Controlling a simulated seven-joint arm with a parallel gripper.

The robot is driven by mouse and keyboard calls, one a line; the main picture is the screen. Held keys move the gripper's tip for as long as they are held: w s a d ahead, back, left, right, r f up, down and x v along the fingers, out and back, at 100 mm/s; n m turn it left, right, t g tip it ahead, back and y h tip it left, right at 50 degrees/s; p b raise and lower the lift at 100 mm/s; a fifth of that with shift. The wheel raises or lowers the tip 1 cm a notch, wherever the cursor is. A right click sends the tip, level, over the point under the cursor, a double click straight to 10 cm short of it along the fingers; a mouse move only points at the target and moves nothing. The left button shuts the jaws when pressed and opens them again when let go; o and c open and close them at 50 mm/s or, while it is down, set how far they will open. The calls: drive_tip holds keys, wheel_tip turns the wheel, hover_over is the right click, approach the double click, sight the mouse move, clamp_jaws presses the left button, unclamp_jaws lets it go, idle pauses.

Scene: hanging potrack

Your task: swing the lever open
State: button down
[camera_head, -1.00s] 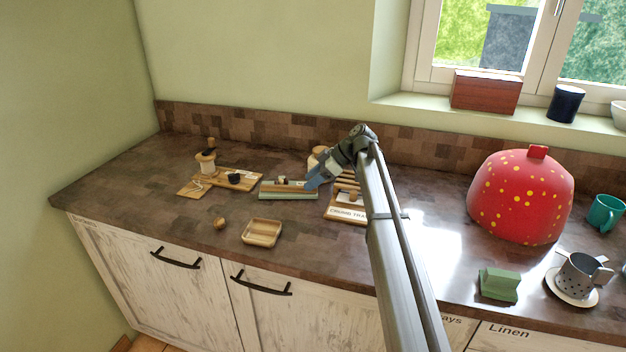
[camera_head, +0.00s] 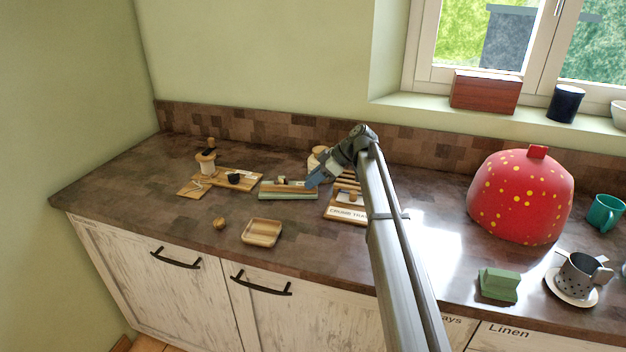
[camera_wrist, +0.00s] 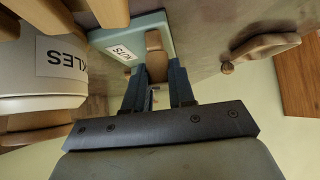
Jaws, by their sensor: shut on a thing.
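A long low box with a pale green front (camera_head: 290,195) lies on the counter in the head view. In the wrist view a pale green box edge (camera_wrist: 165,24) carries a label ending in "UTS". A brown wooden lever (camera_wrist: 154,42) stands against this box. My gripper (camera_head: 310,183) is at the right end of the box in the head view. In the wrist view its two dark blue fingers (camera_wrist: 158,74) are close on either side of the lever's near end, shut on it. The exact contact is partly hidden by the fingers.
A white pot (camera_wrist: 52,75) labelled "KLES" is close on the left in the wrist view. A slatted wooden crumb tray (camera_head: 345,213) stands right of the box. A wooden board (camera_head: 232,178), small dish (camera_head: 262,233) and wooden knob (camera_head: 219,223) are left and in front.

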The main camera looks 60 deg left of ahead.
drive_tip(key=s+d+m+t+y, duration=0.1)
drive_tip(key=s+d+m, duration=0.1)
drive_tip(key=s+d+m+t+y, duration=0.1)
drive_tip(key=s+d+m, duration=0.2)
drive_tip(key=shift+s+d+t+y, duration=0.2)
drive_tip(key=shift+t+y, duration=0.1)
drive_tip(key=shift+y, duration=0.1)
drive_tip(key=shift+s+d+m+t+y, duration=0.2)
drive_tip(key=shift+s+m+t, duration=0.2)
drive_tip(key=shift+s+m, duration=0.2)
drive_tip(key=shift+s+d+m+t+y, duration=0.2)
drive_tip(key=shift+s+m+t, duration=0.2)
drive_tip(key=shift+s+m, duration=0.15)
drive_tip(key=c, duration=1)
unclamp_jaws()
drive_tip(key=shift+o, duration=0.2)
drive_tip(key=shift+d+r, duration=0.1)
drive_tip(key=shift+d, duration=0.05)
drive_tip(key=v, duration=1.3)
drive_tip(key=shift+d+r, duration=0.15)
drive_tip(key=shift+r, duration=0.1)
